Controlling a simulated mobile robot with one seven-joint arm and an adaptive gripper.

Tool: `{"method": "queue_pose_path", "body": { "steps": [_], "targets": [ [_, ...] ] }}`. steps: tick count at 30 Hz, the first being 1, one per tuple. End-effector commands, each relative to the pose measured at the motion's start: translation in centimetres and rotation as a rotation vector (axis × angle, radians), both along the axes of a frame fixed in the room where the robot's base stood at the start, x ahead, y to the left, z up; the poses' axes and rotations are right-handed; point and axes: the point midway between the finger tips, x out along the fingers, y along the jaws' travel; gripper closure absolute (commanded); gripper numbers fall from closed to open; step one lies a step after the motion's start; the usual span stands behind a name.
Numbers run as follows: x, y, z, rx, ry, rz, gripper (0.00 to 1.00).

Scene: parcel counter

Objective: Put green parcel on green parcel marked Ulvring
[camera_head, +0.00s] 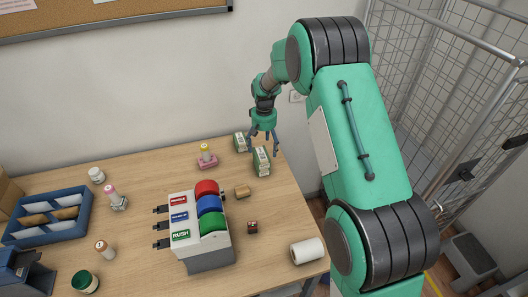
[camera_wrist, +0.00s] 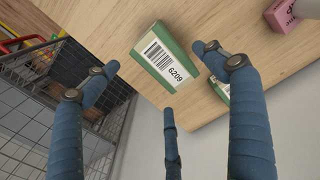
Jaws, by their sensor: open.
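Two small green parcels with white labels stand near the back right corner of the table. The nearer parcel (camera_head: 261,161) shows a barcode and the number 6209 in the wrist view (camera_wrist: 163,58). The other parcel (camera_head: 241,142) is closer to the wall; in the wrist view it is mostly hidden behind a finger (camera_wrist: 221,91). I cannot read the name Ulvring on either. My gripper (camera_head: 265,140) is open and empty above the parcels, pointing down. In the wrist view its blue fingers (camera_wrist: 155,62) are spread, with the 6209 parcel seen between them.
A dispenser (camera_head: 208,258) with red, blue and green rolls stands mid-table. A pink stamp pad (camera_head: 207,163), a small tan box (camera_head: 242,191), a dark red cube (camera_head: 252,227) and a white roll (camera_head: 307,250) lie around. A wire cage (camera_head: 455,90) stands right of the table.

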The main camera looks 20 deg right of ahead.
Motion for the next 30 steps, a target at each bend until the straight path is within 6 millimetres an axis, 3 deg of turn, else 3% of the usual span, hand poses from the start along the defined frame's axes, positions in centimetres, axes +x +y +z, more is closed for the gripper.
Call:
{"method": "queue_pose_path", "body": {
  "steps": [6,12,30],
  "targets": [
    [0.1,0.0,3.9,0.000,-0.002,0.000,0.16],
    [0.0,0.0,6.1,0.000,-0.001,0.000,0.16],
    [0.0,0.0,7.0,0.000,0.000,0.000,0.16]
  ]
}}
